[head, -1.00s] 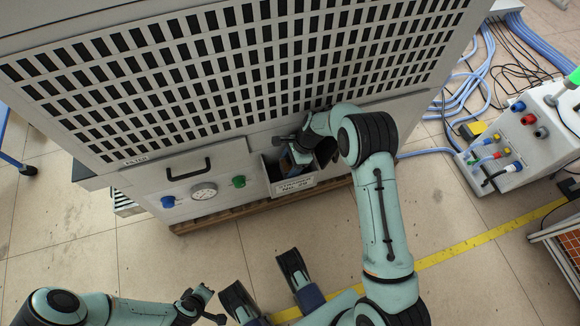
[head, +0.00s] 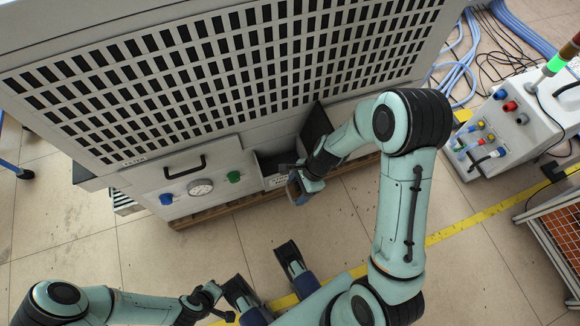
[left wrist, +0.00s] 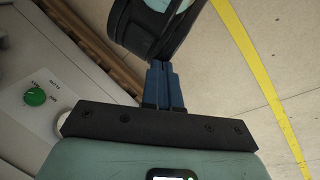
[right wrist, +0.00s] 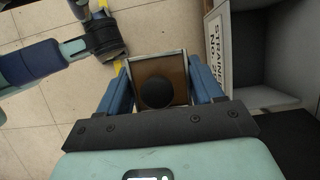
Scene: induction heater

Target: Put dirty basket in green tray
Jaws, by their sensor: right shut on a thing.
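The dirty basket (right wrist: 177,72) is a small square box with thin pale rims, a brown inside and a dark round shape in it. It sits between the blue fingers of my right gripper (right wrist: 160,75), which is shut on it. In the head view my right gripper (head: 301,186) is just in front of the machine's open strainer compartment (head: 270,163), outside it. My left gripper (left wrist: 162,68) shows in the left wrist view with its fingers together and nothing between them. I cannot make out the green tray in any view.
The large grey machine (head: 150,178) has a grille, handle, gauge and coloured knobs. A dark flap (head: 316,125) stands open beside the compartment. A connector box (head: 497,125) with cables and an orange mesh cart (head: 562,235) stand at the right. The floor between is clear.

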